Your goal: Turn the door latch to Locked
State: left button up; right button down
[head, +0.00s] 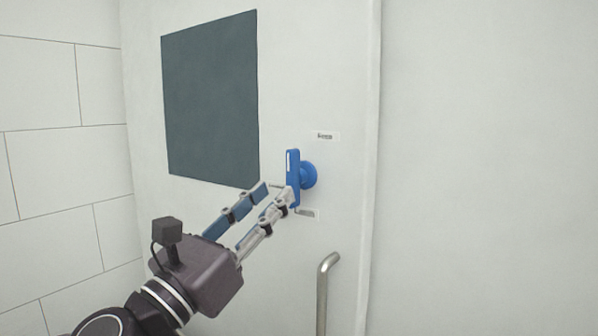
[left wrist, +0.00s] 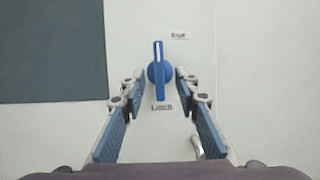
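The blue door latch (head: 293,165) is a flat bar on a round blue base (head: 310,174), fixed to the white door (head: 215,215). In the left wrist view the latch bar (left wrist: 159,60) stands upright, with a white mark near its top end. One small label (head: 325,136) is above it and another (head: 307,214) below; their print is too blurred to read surely. My left gripper (head: 277,192) is open at the latch's lower part. In the left wrist view its fingers (left wrist: 158,82) are on either side of the bar, with gaps. My right gripper is not in view.
A dark grey panel (head: 210,98) is on the door left of the latch. A metal pull handle (head: 323,290) stands below the latch, to the right of my left gripper. A tiled wall (head: 55,160) is at the left; the plain wall (head: 480,150) at the right is bare.

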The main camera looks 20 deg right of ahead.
aim_at(289, 176)
pick_arm(q)
jog(key=p+x, duration=0.2)
jog(key=x, duration=0.5)
jog(key=shift+w+r, duration=0.1)
jog(key=shift+r, duration=0.1)
jog(key=shift+c, duration=0.4)
grip_shut()
